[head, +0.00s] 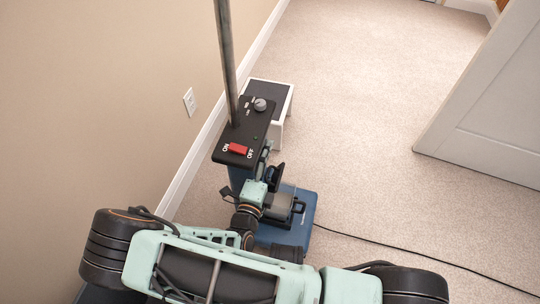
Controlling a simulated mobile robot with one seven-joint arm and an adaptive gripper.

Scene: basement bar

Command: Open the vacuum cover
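The vacuum is in the head view, close to the left wall. It has a black top panel (250,125) with a red ON/OFF switch (238,149), a grey knob, a metal pole (225,50) and a blue body (298,225). My arm covers much of the body, and I cannot make out the cover or its edge. My gripper (270,167) is at the panel's lower right side, over or beside the blue body. I cannot tell if it touches the vacuum. Its fingers are small and partly hidden, so their opening is unclear.
A white door (495,110) stands at the right. A black cord (420,260) runs across the carpet to the lower right. The wall (110,90) is close on the left; carpet (350,120) is clear right of the stool.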

